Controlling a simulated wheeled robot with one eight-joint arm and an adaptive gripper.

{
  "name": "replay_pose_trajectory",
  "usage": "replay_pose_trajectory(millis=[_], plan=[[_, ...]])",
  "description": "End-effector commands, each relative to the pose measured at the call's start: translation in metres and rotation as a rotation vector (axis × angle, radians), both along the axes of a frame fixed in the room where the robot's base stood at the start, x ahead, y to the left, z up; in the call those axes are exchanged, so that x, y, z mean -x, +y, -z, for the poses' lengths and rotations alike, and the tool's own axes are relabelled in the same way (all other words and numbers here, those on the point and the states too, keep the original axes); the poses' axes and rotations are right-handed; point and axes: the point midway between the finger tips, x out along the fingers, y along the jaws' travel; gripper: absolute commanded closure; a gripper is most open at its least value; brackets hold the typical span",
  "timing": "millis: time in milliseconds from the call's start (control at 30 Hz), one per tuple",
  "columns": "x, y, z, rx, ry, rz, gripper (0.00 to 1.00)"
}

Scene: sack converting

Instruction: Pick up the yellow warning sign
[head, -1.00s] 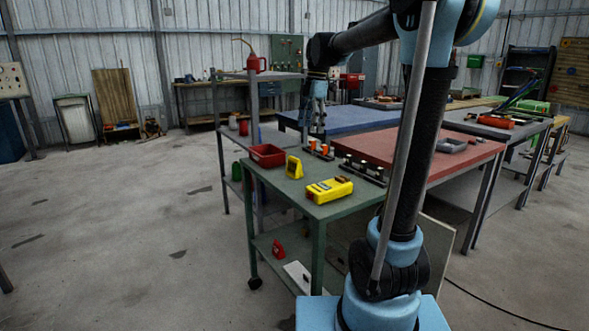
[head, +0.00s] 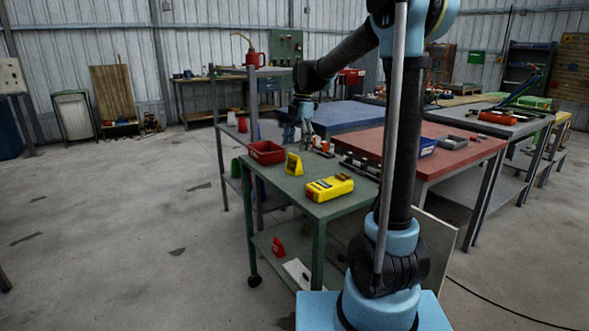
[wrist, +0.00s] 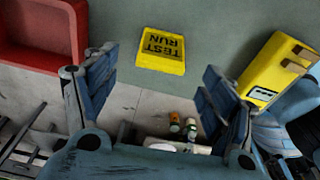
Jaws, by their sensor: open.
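The yellow warning sign (head: 293,164) stands on the green cart top (head: 300,192), near its left edge and close to the red bin. In the wrist view the sign (wrist: 162,50) shows the words "TEST RUN" upside down. My gripper (head: 298,143) is above the cart, just behind and above the sign in the head view. In the wrist view its two fingers (wrist: 158,85) are spread wide with nothing between them. The sign lies beyond the fingertips, roughly centred between them, and is not touched.
A red bin (head: 266,152) is left of the sign; a yellow device (head: 329,188) is to the right. Dark racks with small parts (head: 360,167) stand behind. A red-topped table (head: 450,152) adjoins the cart at the right. Open floor lies to the left.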

Motion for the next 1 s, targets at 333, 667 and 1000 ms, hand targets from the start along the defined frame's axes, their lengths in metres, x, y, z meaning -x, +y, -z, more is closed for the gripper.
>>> replay_pose_trajectory(millis=[333,667,1000], plan=[[0.003,0.003,0.026,0.000,0.000,0.000,0.23],[0.008,0.010,0.065,0.000,0.000,0.001,0.23],[0.009,0.010,0.069,0.000,0.000,0.002,0.28]])
